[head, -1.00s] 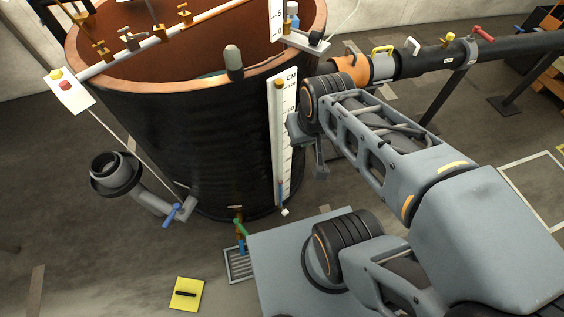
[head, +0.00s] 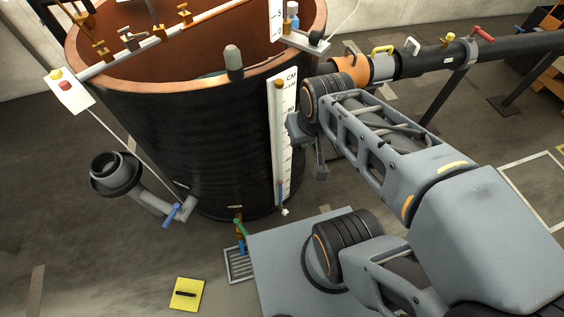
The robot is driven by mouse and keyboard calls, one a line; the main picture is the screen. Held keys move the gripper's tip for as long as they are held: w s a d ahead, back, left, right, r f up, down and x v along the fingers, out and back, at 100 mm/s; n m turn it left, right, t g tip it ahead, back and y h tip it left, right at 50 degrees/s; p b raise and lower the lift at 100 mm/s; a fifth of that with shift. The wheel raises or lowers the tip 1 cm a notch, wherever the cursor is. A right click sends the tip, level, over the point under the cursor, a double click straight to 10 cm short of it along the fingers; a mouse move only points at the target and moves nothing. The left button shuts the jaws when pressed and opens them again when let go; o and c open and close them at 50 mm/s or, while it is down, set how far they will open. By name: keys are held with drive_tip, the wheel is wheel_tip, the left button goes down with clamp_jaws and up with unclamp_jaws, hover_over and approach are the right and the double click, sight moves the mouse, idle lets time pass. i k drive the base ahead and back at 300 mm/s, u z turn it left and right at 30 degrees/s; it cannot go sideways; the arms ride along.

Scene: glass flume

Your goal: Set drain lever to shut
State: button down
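A small valve with a green lever (head: 240,227) sits low on the front of the large black tank (head: 190,130), above a floor grate (head: 240,265). The lever slants down to the right. A blue piece shows just under it. Another lever, blue (head: 172,216), sits on the grey side pipe at the tank's lower left. No label shows which one is the drain lever. My gripper (head: 321,172) hangs right of the tank's white scale, apart from both levers. It is small and seen from the side, so its opening is unclear.
A white scale (head: 284,135) runs down the tank front. A black pipe (head: 480,50) with several coloured handles leaves to the right. Bare floor lies left of the grate.

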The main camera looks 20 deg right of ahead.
sight(236, 221)
drive_tip(key=u, duration=1.05)
drive_tip(key=k, duration=0.6)
drive_tip(key=u, duration=1.45)
drive_tip(key=i, duration=0.75)
drive_tip(key=z, duration=0.1)
